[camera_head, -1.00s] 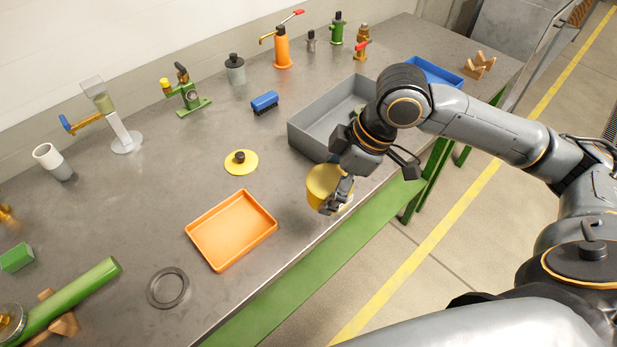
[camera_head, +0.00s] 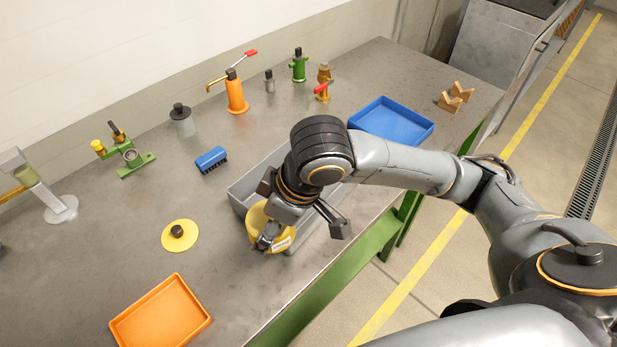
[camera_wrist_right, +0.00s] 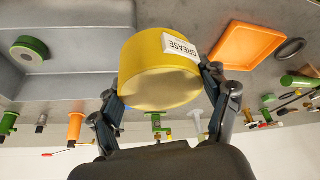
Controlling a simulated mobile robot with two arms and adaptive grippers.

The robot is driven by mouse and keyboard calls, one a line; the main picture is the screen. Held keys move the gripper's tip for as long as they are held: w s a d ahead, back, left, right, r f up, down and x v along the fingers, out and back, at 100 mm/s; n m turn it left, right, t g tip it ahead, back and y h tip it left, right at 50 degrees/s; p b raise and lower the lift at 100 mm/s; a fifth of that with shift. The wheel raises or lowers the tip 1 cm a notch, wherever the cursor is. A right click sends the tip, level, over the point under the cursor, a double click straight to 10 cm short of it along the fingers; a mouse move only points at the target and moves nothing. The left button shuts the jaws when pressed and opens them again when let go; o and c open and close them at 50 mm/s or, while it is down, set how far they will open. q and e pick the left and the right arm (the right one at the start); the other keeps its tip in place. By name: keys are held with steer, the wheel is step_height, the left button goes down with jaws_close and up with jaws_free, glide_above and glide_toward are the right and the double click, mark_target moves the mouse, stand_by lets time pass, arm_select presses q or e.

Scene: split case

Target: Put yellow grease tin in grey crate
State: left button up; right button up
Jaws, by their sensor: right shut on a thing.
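The yellow grease tin (camera_head: 257,222) is held in my right gripper (camera_head: 270,240), over the near left side of the grey crate (camera_head: 244,187). In the right wrist view the tin (camera_wrist_right: 155,75), with its white GREASE label, sits between the two fingers of my right gripper (camera_wrist_right: 165,100). The tin is tilted in that view. The crate (camera_wrist_right: 85,15) is at the upper left there, with a round green and dark item (camera_wrist_right: 30,47) inside it. In the head view my right arm hides much of the crate. My left gripper is not in view.
A blue tray (camera_head: 392,121) is to the right. Bare bench lies between the disc and the crate.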

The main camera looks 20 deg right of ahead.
steer(key=w+d+f, duration=0.1)
steer(key=w+f, duration=0.2)
steer(key=w, duration=0.1)
steer(key=w+d+f+p, duration=0.1)
steer(key=w+d+f, duration=0.1)
steer(key=w+f, duration=0.1)
steer(key=w+d+f, duration=0.2)
steer(key=w+f, duration=0.1)
steer(key=w, duration=0.1)
steer(key=shift+w+d+p, duration=0.25)
steer(key=shift+w+p, duration=0.05)
steer(key=shift+w, duration=0.05)
step_height(320, 180, down, 3)
steer(key=shift+w+d+f+p, duration=0.1)
steer(key=shift+w+d+p, duration=0.05)
steer(key=shift+p, duration=0.35)
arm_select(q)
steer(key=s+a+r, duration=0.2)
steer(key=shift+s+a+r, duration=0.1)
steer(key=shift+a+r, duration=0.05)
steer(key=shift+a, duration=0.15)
arm_select(e)
steer(key=shift+f, duration=0.2)
steer(key=shift+f, duration=0.15)
steer(key=o, duration=1.5)
steer(key=shift+o, duration=0.2)
